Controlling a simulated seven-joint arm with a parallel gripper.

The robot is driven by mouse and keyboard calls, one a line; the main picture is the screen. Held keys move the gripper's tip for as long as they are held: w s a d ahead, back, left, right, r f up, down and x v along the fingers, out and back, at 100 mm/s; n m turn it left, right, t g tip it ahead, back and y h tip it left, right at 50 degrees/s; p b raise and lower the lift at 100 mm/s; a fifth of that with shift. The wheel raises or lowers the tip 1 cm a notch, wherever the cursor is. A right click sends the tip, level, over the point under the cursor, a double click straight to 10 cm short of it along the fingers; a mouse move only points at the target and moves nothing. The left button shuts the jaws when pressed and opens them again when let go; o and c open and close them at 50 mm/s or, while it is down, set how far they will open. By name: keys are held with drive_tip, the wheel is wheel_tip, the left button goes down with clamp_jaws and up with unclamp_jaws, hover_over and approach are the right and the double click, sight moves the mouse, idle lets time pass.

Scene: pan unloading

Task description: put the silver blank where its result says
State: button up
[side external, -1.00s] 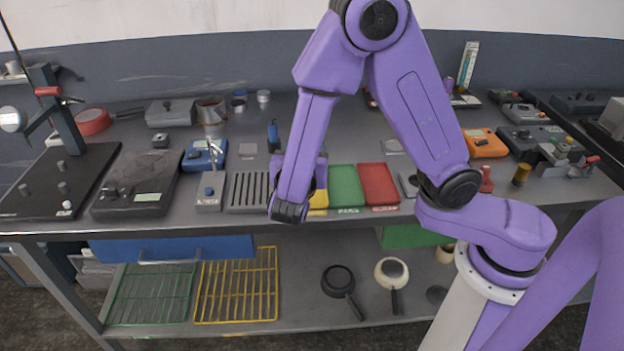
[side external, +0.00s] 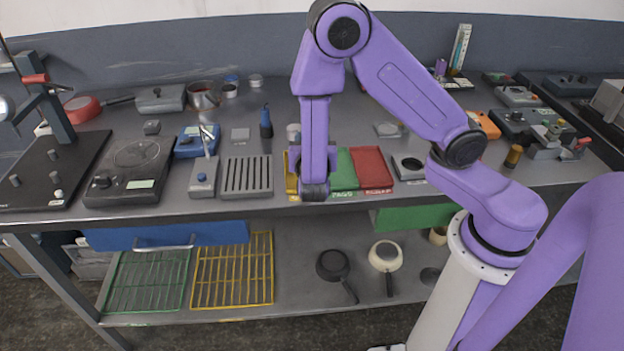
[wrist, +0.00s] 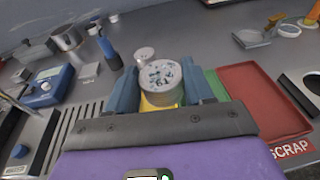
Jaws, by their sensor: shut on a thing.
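In the wrist view my gripper (wrist: 160,88) has its blue fingers shut on the silver blank (wrist: 160,74), a short round cylinder with a mottled top. The blank is over or close to the yellow tray (wrist: 147,104); its exact height is unclear. The green tray (wrist: 214,86) is just right of the gripper. The red tray (wrist: 262,98), lettered SCRAP, is further right. In the side view the green tray (side external: 344,172) and red tray (side external: 371,168) show, with a strip of the yellow tray (side external: 291,176). My arm hides the gripper and blank there.
A small silver round piece (wrist: 145,54) stands behind the blank. A slotted grey block (side external: 247,176), a blue device (side external: 190,142) and a scale (side external: 128,170) are left of the trays. A grey block with a round hole (side external: 409,166) is right of the red tray.

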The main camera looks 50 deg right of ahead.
drive_tip(key=shift+s+r, duration=0.3)
drive_tip(key=shift+r, duration=0.1)
drive_tip(key=shift+s+d+r+n+t+y, duration=0.5)
drive_tip(key=shift+s+r+n+t+y, duration=1.05)
drive_tip(key=shift+s+r, duration=2.5)
drive_tip(key=w+f, duration=0.1)
drive_tip(key=w, duration=0.1)
drive_tip(key=w+f, duration=0.2)
drive_tip(key=w, duration=0.1)
drive_tip(key=w+f, duration=0.2)
drive_tip(key=w, duration=0.1)
drive_tip(key=shift+w+d, duration=0.1)
drive_tip(key=shift+w+f, duration=1.15)
drive_tip(key=shift+f, duration=0.25)
drive_tip(key=shift+w+f, duration=1.1)
drive_tip(key=shift+f, duration=0.25)
drive_tip(key=shift+w+f, duration=0.15)
drive_tip(key=shift+f, duration=1.5)
drive_tip(key=shift+f, duration=0.6)
